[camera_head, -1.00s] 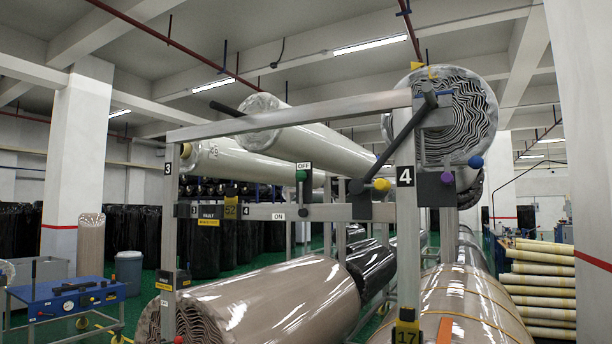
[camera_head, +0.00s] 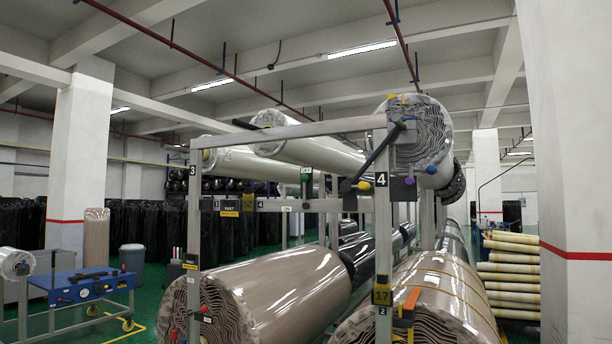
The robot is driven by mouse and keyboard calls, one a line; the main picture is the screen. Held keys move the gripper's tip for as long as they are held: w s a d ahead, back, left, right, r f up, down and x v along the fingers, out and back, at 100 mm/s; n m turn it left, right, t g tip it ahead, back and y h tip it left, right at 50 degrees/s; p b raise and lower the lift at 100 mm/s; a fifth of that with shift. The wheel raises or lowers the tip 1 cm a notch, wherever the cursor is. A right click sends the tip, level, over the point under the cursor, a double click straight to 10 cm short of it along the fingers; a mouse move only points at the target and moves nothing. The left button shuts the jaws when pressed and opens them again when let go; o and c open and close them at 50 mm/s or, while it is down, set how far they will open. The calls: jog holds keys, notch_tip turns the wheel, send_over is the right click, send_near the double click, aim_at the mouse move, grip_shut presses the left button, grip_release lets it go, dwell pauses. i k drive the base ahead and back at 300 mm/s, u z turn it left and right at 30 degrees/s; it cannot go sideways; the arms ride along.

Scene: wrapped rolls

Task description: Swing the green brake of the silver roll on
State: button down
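A green knob (camera_head: 305,177) sits on a short dark upright lever at the middle of the rack's crossbar, close under an OFF label (camera_head: 305,169). An ON label (camera_head: 286,209) is on the crossbar, lower and to the left of it. A pale roll (camera_head: 318,144) with shiny clear wrap lies high behind the front frame. Another wrapped roll (camera_head: 437,130) shows its wavy grey end at upper right. I cannot tell which roll is the silver one. My gripper is not in view.
Yellow (camera_head: 364,186), purple (camera_head: 409,181) and blue (camera_head: 431,169) knobs are near post 4 (camera_head: 382,220). Large beige rolls (camera_head: 290,290) lie low in front. A blue cart (camera_head: 82,287) stands left. A white pillar (camera_head: 565,180) is at right. Green floor shows at lower left.

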aim_at(304, 177)
jog(key=u, duration=0.8)
jog(key=i, duration=1.15)
jog(key=z, duration=0.05)
